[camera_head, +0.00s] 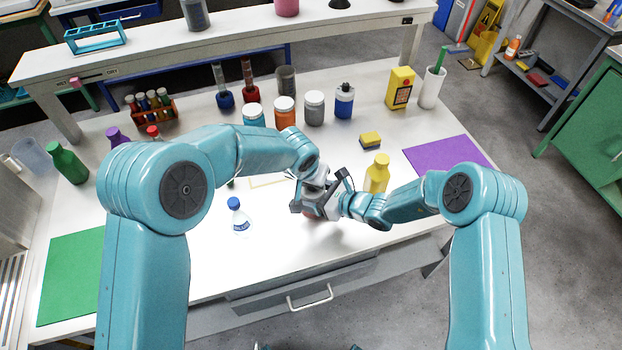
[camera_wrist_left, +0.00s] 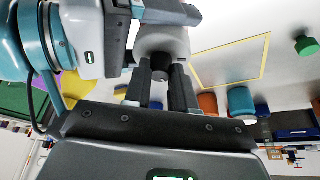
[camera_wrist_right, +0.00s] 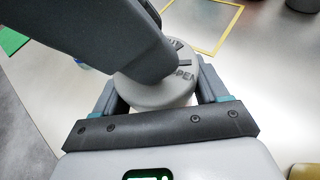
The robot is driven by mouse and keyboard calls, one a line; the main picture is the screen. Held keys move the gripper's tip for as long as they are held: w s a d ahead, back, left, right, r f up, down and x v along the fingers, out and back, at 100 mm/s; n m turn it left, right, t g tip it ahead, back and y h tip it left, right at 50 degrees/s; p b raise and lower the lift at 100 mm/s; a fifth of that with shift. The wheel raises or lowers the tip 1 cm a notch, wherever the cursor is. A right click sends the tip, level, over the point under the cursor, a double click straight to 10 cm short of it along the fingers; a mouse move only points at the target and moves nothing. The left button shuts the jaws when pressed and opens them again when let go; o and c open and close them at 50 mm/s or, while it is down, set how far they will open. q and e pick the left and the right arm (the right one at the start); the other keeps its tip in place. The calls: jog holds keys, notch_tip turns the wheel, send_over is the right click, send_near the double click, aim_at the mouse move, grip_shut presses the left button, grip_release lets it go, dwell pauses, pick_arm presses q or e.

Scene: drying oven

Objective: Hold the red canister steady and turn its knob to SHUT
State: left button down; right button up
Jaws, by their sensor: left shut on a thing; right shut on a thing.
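The red canister shows only as a small reddish patch (camera_head: 312,213) near the table's front, mostly hidden by my grippers. Its round grey top (camera_wrist_right: 150,90) shows in the right wrist view, with lettering that reads partly as "OPEN"; the rest is covered. My left gripper (camera_head: 316,182) comes down from above and is shut on the knob on this top. In the left wrist view its fingers (camera_wrist_left: 168,82) close at the grey top (camera_wrist_left: 165,45). My right gripper (camera_head: 333,203) is shut on the canister from the right, its fingers (camera_wrist_right: 160,92) on either side below the top.
A yellow bottle (camera_head: 377,175) stands close to my right forearm. A clear bottle with a blue cap (camera_head: 235,204) stands to the left. Several jars and a yellow box (camera_head: 399,88) stand farther back. A green mat (camera_head: 70,270) and a purple mat (camera_head: 447,156) lie at the sides.

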dwell(0.3)
pick_arm(q)
jog(key=c, duration=0.9)
grip_release()
jog(key=v, duration=1.2)
jog(key=shift+s, duration=0.15)
pick_arm(e)
jog(key=o, duration=0.9)
jog(key=shift+o, duration=1.2)
